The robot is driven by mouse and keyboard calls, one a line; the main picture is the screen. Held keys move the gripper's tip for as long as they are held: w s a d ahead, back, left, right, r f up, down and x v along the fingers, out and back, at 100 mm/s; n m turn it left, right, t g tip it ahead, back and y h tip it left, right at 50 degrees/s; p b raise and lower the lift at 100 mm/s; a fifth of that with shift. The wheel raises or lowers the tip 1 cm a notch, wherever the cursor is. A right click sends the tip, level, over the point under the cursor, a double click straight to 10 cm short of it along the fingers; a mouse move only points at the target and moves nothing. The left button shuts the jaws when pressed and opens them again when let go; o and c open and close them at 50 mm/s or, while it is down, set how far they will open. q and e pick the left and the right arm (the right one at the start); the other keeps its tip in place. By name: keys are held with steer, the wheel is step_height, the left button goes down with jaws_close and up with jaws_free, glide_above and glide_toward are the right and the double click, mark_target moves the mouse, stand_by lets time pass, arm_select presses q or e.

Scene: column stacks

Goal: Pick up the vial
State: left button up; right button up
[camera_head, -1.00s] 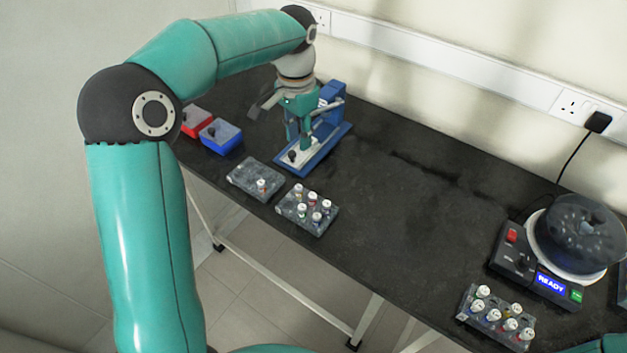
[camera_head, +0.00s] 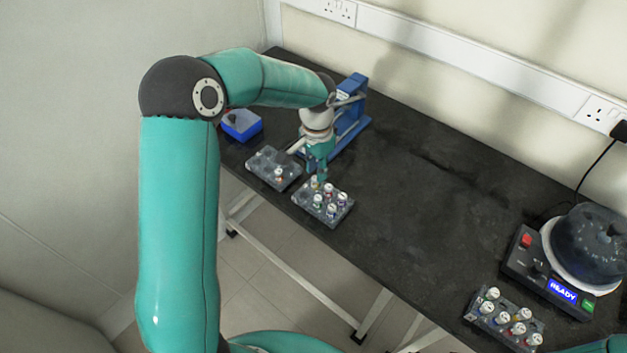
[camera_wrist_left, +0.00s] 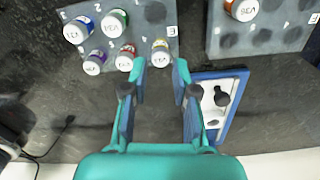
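A grey rack (camera_head: 340,214) (camera_wrist_left: 143,14) holds several white-capped vials. One vial with a yellow label (camera_wrist_left: 160,52) stands in the rack's corner nearest my left gripper. In the head view this vial (camera_head: 314,182) is partly hidden by the fingers. My left gripper (camera_head: 317,175) points down at this corner of the rack. In the left wrist view its fingers (camera_wrist_left: 159,78) are apart, with the yellow-labelled vial just beyond the gap between the tips. Nothing is held. The right gripper is out of view.
A second grey rack (camera_head: 262,172) with one orange-labelled vial (camera_wrist_left: 243,9) stands close to the left. A blue device (camera_head: 352,118) is behind the gripper, a blue box (camera_head: 240,125) further left. A centrifuge (camera_head: 545,272) and another vial rack (camera_head: 480,318) stand right. The middle is clear.

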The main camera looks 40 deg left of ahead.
mark_target(315, 178)
arm_select(q)
steer(key=shift+s+f, duration=0.1)
steer(key=shift+f, duration=1.45)
steer(key=shift+c, duration=0.3)
steer(key=c, duration=0.4)
steer(key=shift+r, duration=0.1)
